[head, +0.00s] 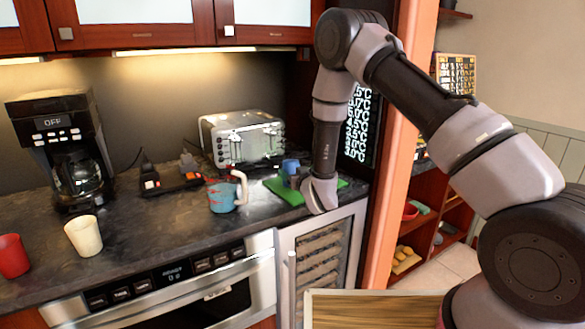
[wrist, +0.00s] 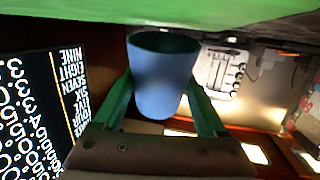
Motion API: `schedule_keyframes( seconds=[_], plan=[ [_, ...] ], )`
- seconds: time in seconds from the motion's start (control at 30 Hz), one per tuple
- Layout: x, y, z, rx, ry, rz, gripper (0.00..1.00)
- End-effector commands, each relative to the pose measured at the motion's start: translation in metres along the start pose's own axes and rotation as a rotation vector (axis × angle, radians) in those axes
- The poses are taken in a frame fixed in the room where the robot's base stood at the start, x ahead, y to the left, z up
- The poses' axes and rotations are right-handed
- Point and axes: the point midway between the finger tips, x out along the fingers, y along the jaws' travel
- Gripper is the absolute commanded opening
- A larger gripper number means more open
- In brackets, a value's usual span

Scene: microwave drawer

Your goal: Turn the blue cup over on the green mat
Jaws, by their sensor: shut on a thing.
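The blue cup (wrist: 160,85) is between the two fingers of my gripper (wrist: 162,97) in the wrist view, which appears upside down. The fingers are shut on its sides. Its wide, dark mouth faces the green mat (wrist: 60,12), so the cup is inverted. I cannot tell whether its rim touches the mat. In the head view the blue cup (head: 290,165) shows small above the green mat (head: 285,192), near the counter's right end. My gripper (head: 296,181) is just beside it, and partly hides the cup and mat.
A toaster (head: 243,138) stands behind. A coffee maker (head: 62,150), a cream cup (head: 84,236) and a red cup (head: 12,257) are farther left. The counter's front edge is close to the mat.

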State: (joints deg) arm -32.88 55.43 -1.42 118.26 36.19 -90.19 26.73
Motion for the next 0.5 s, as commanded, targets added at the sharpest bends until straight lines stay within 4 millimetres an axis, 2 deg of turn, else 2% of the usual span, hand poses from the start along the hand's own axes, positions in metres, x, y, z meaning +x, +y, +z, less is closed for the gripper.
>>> schedule_keyframes(
  seconds=[0.4, 0.43, 0.47, 0.5],
  plan=[
    [0.0007, 0.0001, 0.0040, 0.001, 0.000, 0.001, 0.17],
    [0.0007, 0.0001, 0.0040, 0.001, 0.000, 0.001, 0.85],
    [0.0007, 0.0001, 0.0040, 0.001, 0.000, 0.001, 0.97],
    [0.0007, 0.0001, 0.0040, 0.001, 0.000, 0.001, 1.00]
  ],
)
